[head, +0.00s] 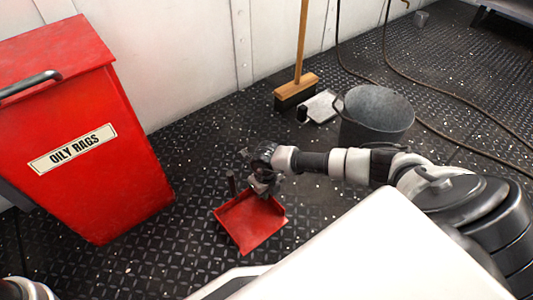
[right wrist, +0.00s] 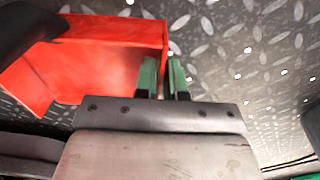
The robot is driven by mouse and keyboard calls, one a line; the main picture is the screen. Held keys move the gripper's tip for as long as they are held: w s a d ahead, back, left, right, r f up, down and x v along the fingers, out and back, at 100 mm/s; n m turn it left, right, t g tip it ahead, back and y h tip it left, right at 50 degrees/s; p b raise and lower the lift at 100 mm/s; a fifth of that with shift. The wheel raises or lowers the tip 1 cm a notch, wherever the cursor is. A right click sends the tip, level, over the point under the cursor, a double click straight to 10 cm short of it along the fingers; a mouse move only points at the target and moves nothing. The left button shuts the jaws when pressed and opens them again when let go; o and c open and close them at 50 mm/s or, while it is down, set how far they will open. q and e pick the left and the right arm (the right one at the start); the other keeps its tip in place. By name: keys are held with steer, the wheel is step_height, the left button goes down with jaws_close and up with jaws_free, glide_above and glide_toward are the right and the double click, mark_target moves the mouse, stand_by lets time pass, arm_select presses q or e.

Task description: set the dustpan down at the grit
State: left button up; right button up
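The red dustpan (head: 248,224) is over the dark deck right of the red bin, its dark handle (head: 231,184) sticking up at the back left. My right gripper (head: 264,190) is at its back right edge. In the right wrist view the green-padded fingers (right wrist: 164,78) are close together on either side of the wall of the dustpan (right wrist: 95,62), pinching it. I cannot tell whether the pan touches the deck. Pale grit specks (head: 470,73) are scattered widely over the deck. My left gripper is out of view.
A red bin (head: 130,190) labelled OILY RAGS stands at left. A broom (head: 297,88), a pale flat pan with a black grip (head: 321,106) and a grey bucket (head: 375,115) stand towards the wall. Dark hoses (head: 460,97) cross the deck at right.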

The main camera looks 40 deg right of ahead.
steer(key=o, duration=0.3)
steer(key=shift+r, duration=0.1)
step_height(320, 180, up, 10)
steer(key=p, duration=0.8)
step_height(320, 180, up, 2)
steer(key=shift+r+p, duration=0.1)
steer(key=shift+p, duration=0.7)
